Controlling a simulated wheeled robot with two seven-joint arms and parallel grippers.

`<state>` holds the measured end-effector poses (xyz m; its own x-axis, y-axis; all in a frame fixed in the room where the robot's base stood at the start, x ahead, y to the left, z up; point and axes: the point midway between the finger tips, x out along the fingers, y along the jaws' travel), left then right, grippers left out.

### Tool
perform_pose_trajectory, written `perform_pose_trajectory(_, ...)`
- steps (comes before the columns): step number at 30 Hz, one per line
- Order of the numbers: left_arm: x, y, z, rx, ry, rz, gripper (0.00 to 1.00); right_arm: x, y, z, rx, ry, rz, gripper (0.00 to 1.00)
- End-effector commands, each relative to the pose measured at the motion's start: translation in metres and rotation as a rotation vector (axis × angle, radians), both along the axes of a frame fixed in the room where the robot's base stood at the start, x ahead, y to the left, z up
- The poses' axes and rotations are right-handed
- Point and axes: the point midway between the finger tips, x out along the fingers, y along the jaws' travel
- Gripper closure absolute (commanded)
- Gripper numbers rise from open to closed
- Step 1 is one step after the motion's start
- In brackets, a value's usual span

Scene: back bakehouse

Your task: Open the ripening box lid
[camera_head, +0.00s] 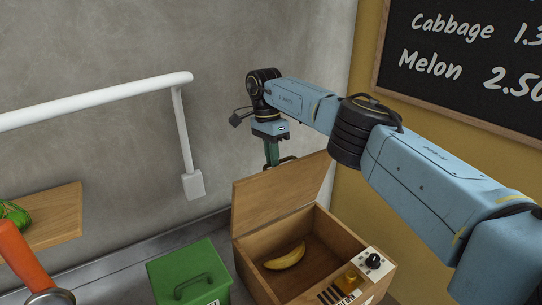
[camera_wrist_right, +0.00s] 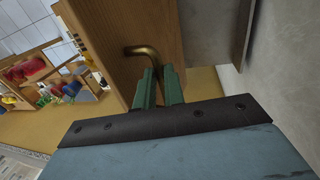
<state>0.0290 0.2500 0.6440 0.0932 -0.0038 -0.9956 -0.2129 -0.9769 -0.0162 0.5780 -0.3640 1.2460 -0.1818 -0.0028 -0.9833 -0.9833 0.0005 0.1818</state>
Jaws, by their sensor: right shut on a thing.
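The ripening box (camera_head: 262,262) is a wooden box at the lower middle of the head view, with a yellow banana (camera_head: 285,257) lying inside. Its wooden lid (camera_head: 275,195) stands raised at the back-left side, and the inside is exposed. My right gripper (camera_head: 272,160) is at the lid's upper edge, behind it. In the right wrist view, my green fingers (camera_wrist_right: 160,85) are shut on the lid's bent brass handle (camera_wrist_right: 141,50), against the wooden lid (camera_wrist_right: 155,25). The fingertips are partly hidden in the head view. My left gripper is not in view.
A green lidded bin (camera_head: 190,275) stands left of the box. A white rail (camera_head: 95,95) runs along the grey wall. A wooden shelf (camera_head: 55,220) with green vegetables is at left, near an orange object (camera_head: 22,255). A price board (camera_head: 470,65) hangs at right.

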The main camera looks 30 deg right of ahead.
Motion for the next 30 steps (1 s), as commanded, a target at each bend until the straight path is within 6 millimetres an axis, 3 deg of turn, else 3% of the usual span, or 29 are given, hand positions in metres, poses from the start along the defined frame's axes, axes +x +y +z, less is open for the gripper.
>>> perform_pose_trajectory(1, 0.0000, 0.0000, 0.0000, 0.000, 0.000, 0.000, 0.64, -0.0018, 0.0021, -0.0103, 0.001, 0.018, 0.004, 1.00)
perform_pose_trajectory(22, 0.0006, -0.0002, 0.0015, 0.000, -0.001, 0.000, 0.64, -0.0017, -0.0001, -0.0109, 0.002, 0.038, 0.001, 1.00)
perform_pose_trajectory(23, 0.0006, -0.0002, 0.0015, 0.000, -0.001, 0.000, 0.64, -0.0017, -0.0001, -0.0109, 0.002, 0.038, 0.001, 0.88)
perform_pose_trajectory(27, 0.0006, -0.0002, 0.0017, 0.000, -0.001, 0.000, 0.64, -0.0016, -0.0008, -0.0093, 0.002, 0.038, 0.000, 0.70)
perform_pose_trajectory(30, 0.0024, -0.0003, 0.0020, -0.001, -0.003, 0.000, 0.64, -0.0016, -0.0014, -0.0080, 0.002, 0.037, -0.001, 0.67)
